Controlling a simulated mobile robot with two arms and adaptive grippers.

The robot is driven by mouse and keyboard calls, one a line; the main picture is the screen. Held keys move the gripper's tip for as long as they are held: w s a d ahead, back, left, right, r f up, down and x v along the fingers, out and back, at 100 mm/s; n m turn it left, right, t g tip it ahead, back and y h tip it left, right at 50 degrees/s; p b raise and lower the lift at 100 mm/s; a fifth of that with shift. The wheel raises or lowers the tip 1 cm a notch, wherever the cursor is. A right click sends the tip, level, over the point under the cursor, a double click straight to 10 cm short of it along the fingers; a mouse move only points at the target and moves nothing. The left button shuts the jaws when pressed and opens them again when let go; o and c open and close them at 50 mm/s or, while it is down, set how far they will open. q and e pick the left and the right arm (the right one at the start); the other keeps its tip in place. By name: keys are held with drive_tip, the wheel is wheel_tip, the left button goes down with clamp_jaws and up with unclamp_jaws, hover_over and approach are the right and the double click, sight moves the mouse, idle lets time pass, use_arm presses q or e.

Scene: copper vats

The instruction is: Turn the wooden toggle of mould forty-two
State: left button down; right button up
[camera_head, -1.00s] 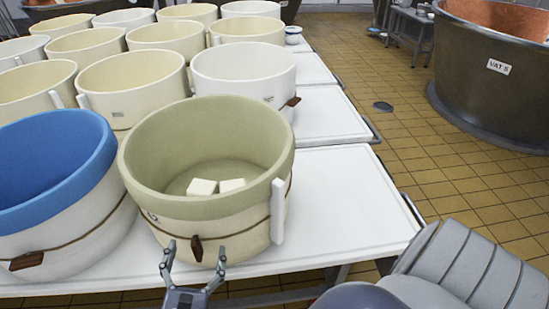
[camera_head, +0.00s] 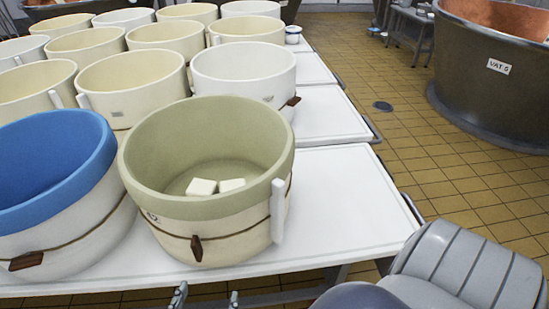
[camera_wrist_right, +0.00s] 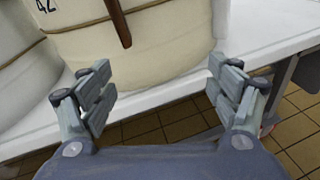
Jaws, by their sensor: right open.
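Mould forty-two (camera_head: 170,238) is a round pale mould with a green lining, standing near the table's front edge. It has a "42" mark, a cord around it and two white blocks (camera_head: 202,187) inside. Its brown wooden toggle (camera_head: 196,248) hangs upright on the cord at the front. In the right wrist view, the toggle (camera_wrist_right: 118,22) shows at the top, ahead of the fingers. My right gripper (camera_head: 207,300) is open and empty, low at the bottom edge, below the toggle and apart from it. It also shows spread in the right wrist view (camera_wrist_right: 165,95). My left gripper is out of view.
A blue-lined mould (camera_head: 52,165) with its own toggle stands close on the left. Several cream and white moulds fill the table behind. The white table (camera_head: 345,210) is bare to the right. A copper vat (camera_head: 495,75) stands on the tiled floor.

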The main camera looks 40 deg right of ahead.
drive_tip(key=s+d+f+m+g+y+p, duration=0.1)
drive_tip(key=s+d+f+m+g+y, duration=0.9)
drive_tip(key=m, duration=0.8)
wheel_tip(320, 180, down, 11)
drive_tip(key=m+t+y+p, duration=0.1)
drive_tip(key=m+p, duration=0.3)
drive_tip(key=p, duration=0.1)
drive_tip(key=shift+d+m+t+y, duration=0.2)
drive_tip(key=shift+m+t+y, duration=0.1)
drive_tip(key=shift+t+y, duration=0.1)
drive_tip(key=shift+s, duration=0.1)
